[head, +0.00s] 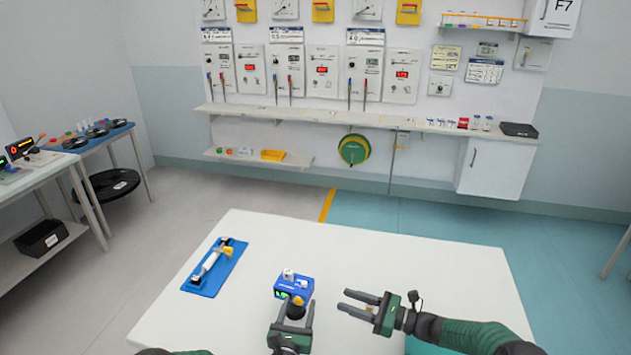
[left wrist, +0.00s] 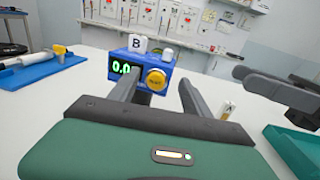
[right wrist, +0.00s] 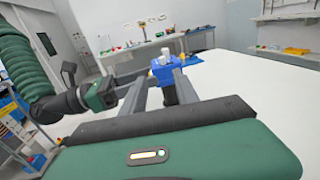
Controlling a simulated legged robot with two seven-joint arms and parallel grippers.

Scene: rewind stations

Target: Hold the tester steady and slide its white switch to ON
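The blue tester (head: 294,286) stands on the white table, with a green display, a yellow button and a dark part below the button. It also shows in the left wrist view (left wrist: 127,57) and the right wrist view (right wrist: 183,72). On its top are a white block marked B (left wrist: 138,44) and a smaller white piece (left wrist: 168,53); I cannot tell which is the switch or its setting. My left gripper (head: 293,316) is open in front of the tester, fingers on either side of the dark part, contact unclear. My right gripper (head: 360,303) is open and empty, right of the tester.
A blue tray (head: 208,286) with a white and yellow tool lies at the table's left. A small white and yellow item (left wrist: 228,110) and a teal surface (left wrist: 292,150) show right of my left gripper. The table's far and right areas are clear.

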